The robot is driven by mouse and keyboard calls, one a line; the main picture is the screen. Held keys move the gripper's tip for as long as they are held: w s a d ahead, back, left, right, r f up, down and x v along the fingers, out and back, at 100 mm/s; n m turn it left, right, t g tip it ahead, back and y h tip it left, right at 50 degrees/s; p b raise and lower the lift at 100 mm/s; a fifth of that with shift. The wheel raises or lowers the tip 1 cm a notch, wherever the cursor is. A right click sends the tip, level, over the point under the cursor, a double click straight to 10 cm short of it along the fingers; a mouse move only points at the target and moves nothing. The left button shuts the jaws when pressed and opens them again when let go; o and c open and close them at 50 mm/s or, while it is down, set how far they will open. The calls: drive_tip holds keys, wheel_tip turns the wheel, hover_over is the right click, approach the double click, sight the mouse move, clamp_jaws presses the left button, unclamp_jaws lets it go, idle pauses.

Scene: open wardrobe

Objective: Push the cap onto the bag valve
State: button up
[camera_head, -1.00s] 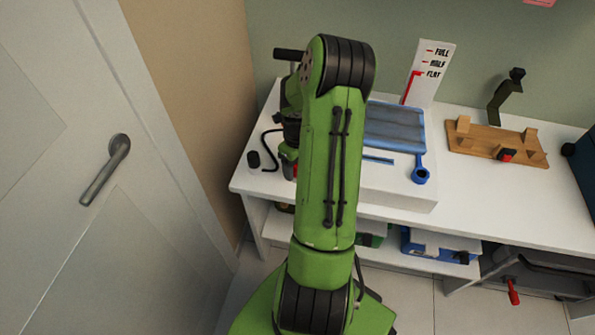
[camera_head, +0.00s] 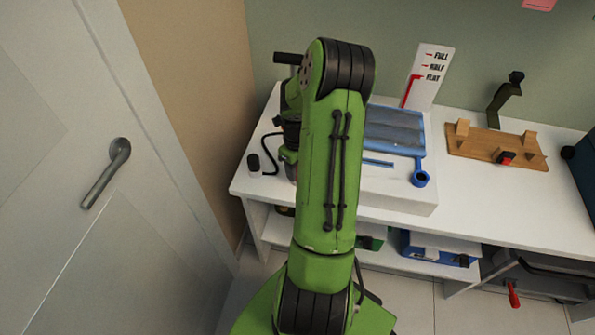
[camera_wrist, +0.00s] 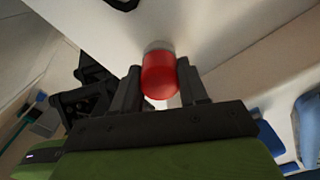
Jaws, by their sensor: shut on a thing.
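A flat grey-blue bag with a blue frame (camera_head: 394,130) lies on the white block on the bench, partly hidden by my arm. A blue ring-shaped part, which looks like its valve (camera_head: 420,179), sticks out at the bag's front right corner. My gripper (camera_wrist: 160,84) is shut on a red rounded cap (camera_wrist: 158,77) with a pale grey end. The cap sits between the two black fingers, in front of a white surface; I cannot tell whether it touches it. In the head view my arm hides the fingertips and most of the gripper.
A white gauge card marked FULL, HALF, FLAT (camera_head: 425,75) stands behind the bag. A wooden fixture (camera_head: 497,146) lies to the right. A small black cylinder (camera_head: 254,162) with a cable is at left.

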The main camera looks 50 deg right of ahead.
drive_tip(key=shift+r+p, duration=0.9)
drive_tip(key=shift+r, duration=0.3)
idle(0.6)
drive_tip(key=shift+r+p, duration=1.5)
drive_tip(key=shift+r, duration=0.45)
